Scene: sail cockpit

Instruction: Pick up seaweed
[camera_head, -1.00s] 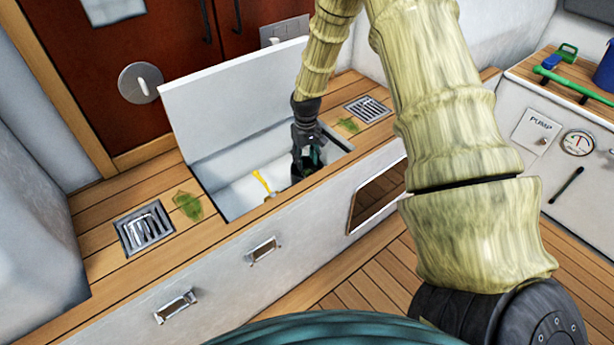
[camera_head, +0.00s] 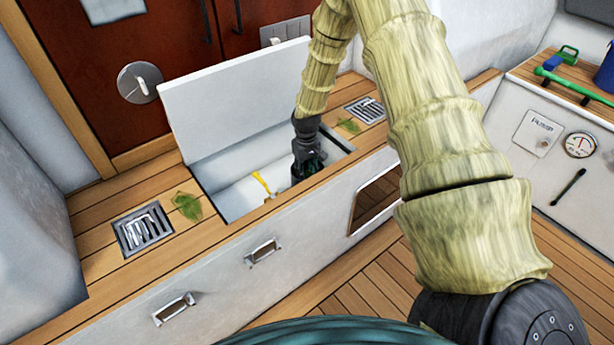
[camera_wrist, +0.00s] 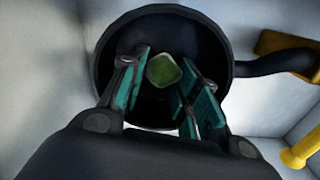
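One green leaf-like piece of seaweed (camera_head: 187,205) lies on the wooden bench top beside the left drain grate. Another piece (camera_head: 348,126) lies near the right grate. My gripper (camera_head: 308,166) points down into the open white locker. In the wrist view, my gripper (camera_wrist: 160,97) is open, with its teal-padded fingers over and partly inside the mouth of a dark round vessel (camera_wrist: 215,40) with a handle. A small green piece (camera_wrist: 163,70) shows inside the vessel, beyond the gap between the fingers. I cannot tell whether this is seaweed. The vessel is mostly hidden in the head view.
The white locker lid (camera_head: 235,100) stands raised behind the opening. A yellow object (camera_head: 262,183) lies in the locker left of my gripper. The locker walls are close around it. Metal grates (camera_head: 143,230) flank the opening. A blue bucket (camera_head: 605,70) stands far right.

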